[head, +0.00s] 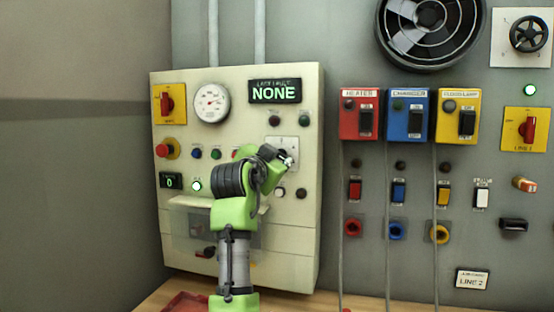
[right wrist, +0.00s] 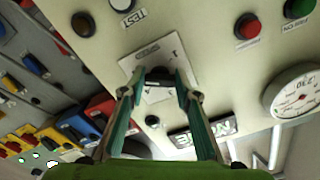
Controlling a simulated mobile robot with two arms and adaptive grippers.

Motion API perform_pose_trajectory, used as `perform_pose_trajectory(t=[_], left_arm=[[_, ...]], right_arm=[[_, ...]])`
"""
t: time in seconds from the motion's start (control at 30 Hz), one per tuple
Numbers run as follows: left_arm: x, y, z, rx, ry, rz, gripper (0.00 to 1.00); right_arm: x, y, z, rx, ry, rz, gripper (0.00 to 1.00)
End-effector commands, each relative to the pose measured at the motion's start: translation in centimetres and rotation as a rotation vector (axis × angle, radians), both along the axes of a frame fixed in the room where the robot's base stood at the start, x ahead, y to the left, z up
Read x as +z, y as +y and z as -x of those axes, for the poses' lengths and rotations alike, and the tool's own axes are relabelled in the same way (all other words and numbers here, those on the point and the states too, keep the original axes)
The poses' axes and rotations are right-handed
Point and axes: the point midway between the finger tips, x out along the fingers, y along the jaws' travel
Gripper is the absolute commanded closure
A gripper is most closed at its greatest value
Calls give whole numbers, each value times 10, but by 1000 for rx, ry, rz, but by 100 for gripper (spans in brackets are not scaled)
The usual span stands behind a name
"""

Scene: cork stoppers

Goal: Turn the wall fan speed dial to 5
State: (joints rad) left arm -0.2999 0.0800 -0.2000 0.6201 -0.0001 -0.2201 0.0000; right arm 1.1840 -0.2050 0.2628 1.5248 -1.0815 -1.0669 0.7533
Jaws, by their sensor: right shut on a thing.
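A pale square dial plate (head: 289,143) sits on the right part of the cream control panel; in the right wrist view the plate (right wrist: 134,64) carries a dark dial knob (right wrist: 159,75). Its label and numbers are too small to read, so I cannot tell the setting. My right gripper (head: 287,160) is at this plate; in the right wrist view the gripper (right wrist: 160,80) has its fingertips shut on the knob from both sides. The gripper hides part of the plate in the head view. The wall fan (head: 430,30) is at the top right. My left gripper is out of view.
The cream panel (head: 240,125) also carries a red rotary switch (head: 167,103), a round gauge (head: 211,103), a display reading NONE (head: 275,91) and several buttons. Right of it are red, blue and yellow switch boxes (head: 405,128) with hanging cables. A wooden surface lies below.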

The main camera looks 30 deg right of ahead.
Motion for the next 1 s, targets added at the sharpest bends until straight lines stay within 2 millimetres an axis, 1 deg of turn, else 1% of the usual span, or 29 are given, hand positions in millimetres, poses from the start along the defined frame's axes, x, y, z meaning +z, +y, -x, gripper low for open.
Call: perform_pose_trajectory(t=[0.03,0.27,0.3,0.33,0.37,0.73,0.87,1.0], left_arm=[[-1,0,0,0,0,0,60],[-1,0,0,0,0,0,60],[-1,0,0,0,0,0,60],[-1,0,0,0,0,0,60],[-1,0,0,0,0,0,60],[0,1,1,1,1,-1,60],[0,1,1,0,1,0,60],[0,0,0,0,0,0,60]], right_arm=[[-7,1,-2,2,9,-11,92],[-6,0,-1,2,9,-11,92],[-6,0,-1,2,9,-11,66],[-6,0,-1,2,9,-11,58],[-6,0,-1,1,9,-10,54],[-2,3,1,1,3,-3,54],[-2,15,11,2,1,-3,54],[-2,34,26,4,2,-4,54]])
